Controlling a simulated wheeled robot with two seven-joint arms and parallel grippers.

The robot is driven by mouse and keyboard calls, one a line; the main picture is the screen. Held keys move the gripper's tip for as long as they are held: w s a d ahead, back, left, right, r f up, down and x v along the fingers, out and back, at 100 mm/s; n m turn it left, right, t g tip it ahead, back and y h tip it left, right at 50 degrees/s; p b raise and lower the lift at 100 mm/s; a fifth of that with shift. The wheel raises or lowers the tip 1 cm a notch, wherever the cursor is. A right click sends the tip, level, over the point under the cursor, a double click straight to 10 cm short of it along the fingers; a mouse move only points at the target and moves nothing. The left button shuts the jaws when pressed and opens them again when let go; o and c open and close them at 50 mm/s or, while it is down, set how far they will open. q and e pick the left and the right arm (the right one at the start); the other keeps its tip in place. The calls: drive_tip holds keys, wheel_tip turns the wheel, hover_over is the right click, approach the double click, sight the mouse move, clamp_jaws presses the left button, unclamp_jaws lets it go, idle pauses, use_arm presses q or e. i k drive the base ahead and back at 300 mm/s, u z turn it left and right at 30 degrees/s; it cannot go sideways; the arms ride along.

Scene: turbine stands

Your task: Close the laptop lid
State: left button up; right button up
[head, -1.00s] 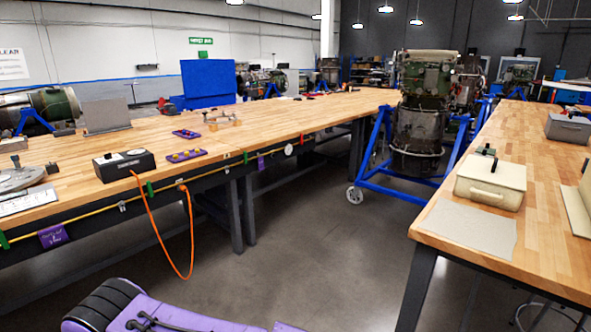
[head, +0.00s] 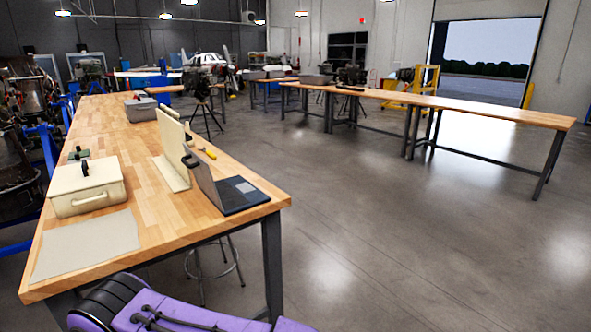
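An open laptop (head: 238,194) stands near the right front corner of the wooden workbench (head: 150,228) in the head view. Its dark base lies flat with a light touchpad facing right. Its grey lid (head: 201,178) is raised, on the left side of the base. A purple and black part of my own arm shows at the bottom edge. Neither gripper is in the frame.
A cream case (head: 86,188) and a pale sheet (head: 87,245) lie left of the laptop. An upright cream panel (head: 173,150) stands just behind the laptop, beside a yellow-handled tool (head: 208,152). A stool (head: 213,260) is under the bench. The floor to the right is clear.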

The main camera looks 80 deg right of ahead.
sight(201, 172)
drive_tip(key=z, duration=1.85)
